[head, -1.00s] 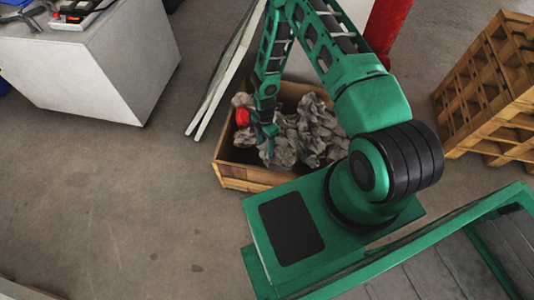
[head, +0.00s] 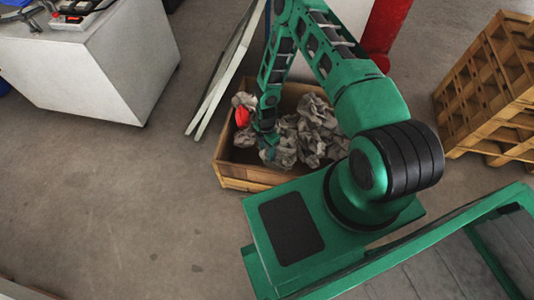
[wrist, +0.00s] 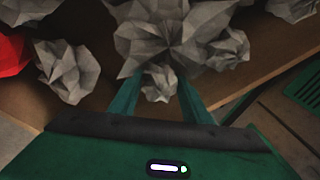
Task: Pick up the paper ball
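Several crumpled grey paper balls lie heaped in a wooden crate (head: 232,176), and a large one (wrist: 165,35) shows in the wrist view. My gripper (head: 267,147) reaches down into the crate among them. In the wrist view my gripper (wrist: 159,78) has its two green fingers apart, pointing at the heap. A small paper ball (wrist: 158,84) shows between the fingertips, just in front of the large one; I cannot tell whether the fingers touch it. Another paper ball (wrist: 65,70) lies to the left of the fingers. My arm hides part of the heap in the head view.
A red item (head: 242,117) lies among the paper at the crate's left side; red also shows at the wrist view's left edge (wrist: 12,53). Leaning panels (head: 222,80) stand left of the crate, wooden pallets (head: 490,85) to the right. The floor (head: 110,195) at left is clear.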

